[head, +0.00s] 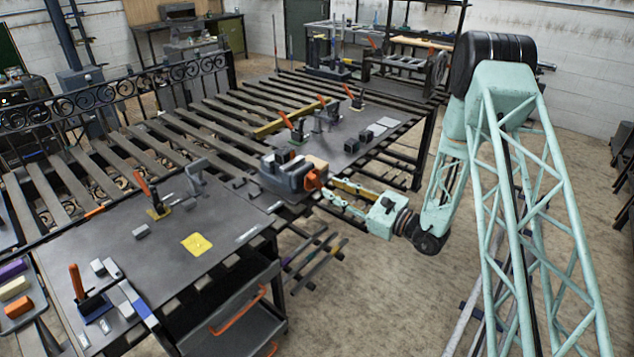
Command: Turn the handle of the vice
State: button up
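The grey vice (284,174) sits at the front edge of the workbench, near the middle of the head view. An orange part (313,180), which looks like its handle, is on the vice's right side, facing my arm. My gripper (328,188) reaches in from the right, its two fingers pointing at the orange part. The fingers show a gap between them, and their tips are at or very close to the orange part. At this size I cannot tell whether they touch or grip it.
Dark metal plates with orange-handled clamps lie left (150,235) and right (345,130) of the vice on a slatted bench. A yellow square (197,244) lies on the left plate. A dark cart (235,310) stands below the front left. Open floor (370,300) lies in front.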

aim_at(320, 182)
jog(key=shift+x, duration=3.85)
jog(key=shift+c, duration=0.9)
grip_shut()
